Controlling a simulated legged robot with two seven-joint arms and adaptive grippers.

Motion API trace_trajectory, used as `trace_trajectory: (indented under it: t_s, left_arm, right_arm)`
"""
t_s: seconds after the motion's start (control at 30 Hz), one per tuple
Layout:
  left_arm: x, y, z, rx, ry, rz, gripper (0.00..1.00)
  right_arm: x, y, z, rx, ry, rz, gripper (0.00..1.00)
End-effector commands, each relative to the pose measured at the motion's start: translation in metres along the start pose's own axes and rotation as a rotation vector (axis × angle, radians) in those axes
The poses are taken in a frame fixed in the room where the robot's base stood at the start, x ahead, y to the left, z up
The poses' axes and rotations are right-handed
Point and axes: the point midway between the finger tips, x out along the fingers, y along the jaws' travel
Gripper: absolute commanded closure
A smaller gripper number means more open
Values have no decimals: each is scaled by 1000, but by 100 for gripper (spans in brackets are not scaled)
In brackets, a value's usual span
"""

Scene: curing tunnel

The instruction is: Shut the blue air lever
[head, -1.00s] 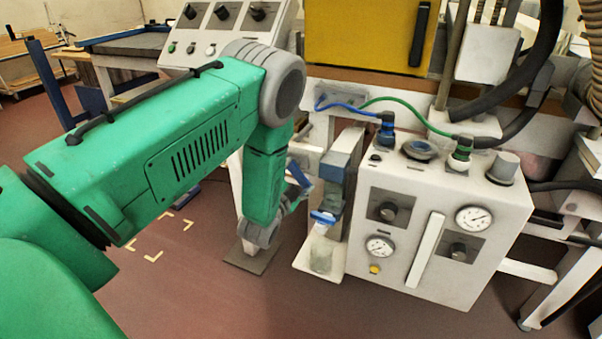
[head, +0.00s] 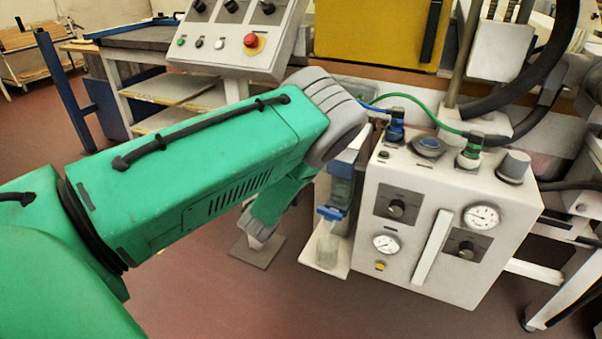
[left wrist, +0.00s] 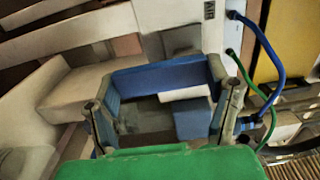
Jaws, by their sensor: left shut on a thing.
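The blue air lever (left wrist: 160,78) shows in the left wrist view as a blue bar between the two fingers of my left gripper (left wrist: 163,92). The gripper is shut on it, with a finger at each end of the bar. In the head view my own green forearm and wrist hide the fingers and the lever. My wrist there hangs just left of the air unit with the clear bowl (head: 327,246) and blue collar (head: 330,213). My right gripper is in neither view.
A white control box (head: 450,220) with gauges and knobs stands right of the air unit. Blue and green hoses (head: 425,108) run above it. A sloped button panel (head: 235,45) with a red stop is behind my arm.

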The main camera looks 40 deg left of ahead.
Motion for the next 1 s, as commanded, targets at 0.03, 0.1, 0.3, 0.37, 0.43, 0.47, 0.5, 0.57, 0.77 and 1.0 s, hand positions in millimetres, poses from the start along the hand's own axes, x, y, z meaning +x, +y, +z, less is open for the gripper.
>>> trace_trajectory:
  t_s: [0.03, 0.1, 0.3, 0.37, 0.43, 0.47, 0.5, 0.57, 0.77, 1.0]
  left_arm:
    - [0, 2, -4, 6, 9, 4, 80]
    - [0, 2, -4, 14, 9, 4, 80]
    - [0, 2, -3, 22, 8, 5, 80]
    - [0, 2, -3, 22, 9, 5, 80]
    - [0, 2, -3, 22, 9, 5, 80]
    - [0, 3, -3, 22, 9, 5, 80]
    - [0, 3, -4, 22, 9, 5, 80]
    - [0, 3, -4, 22, 9, 5, 18]
    - [0, 1, -2, 21, 6, 2, 7]
    - [-10, 1, -1, 21, 2, 3, 7]
  right_arm:
    - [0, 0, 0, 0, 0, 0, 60]
    - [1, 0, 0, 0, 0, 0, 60]
    - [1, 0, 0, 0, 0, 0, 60]
    - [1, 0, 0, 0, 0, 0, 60]
    - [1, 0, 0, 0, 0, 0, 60]
    - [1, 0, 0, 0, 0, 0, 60]
    - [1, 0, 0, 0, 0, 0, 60]
    - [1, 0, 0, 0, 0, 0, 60]
    - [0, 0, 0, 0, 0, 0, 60]
    - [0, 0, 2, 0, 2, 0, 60]
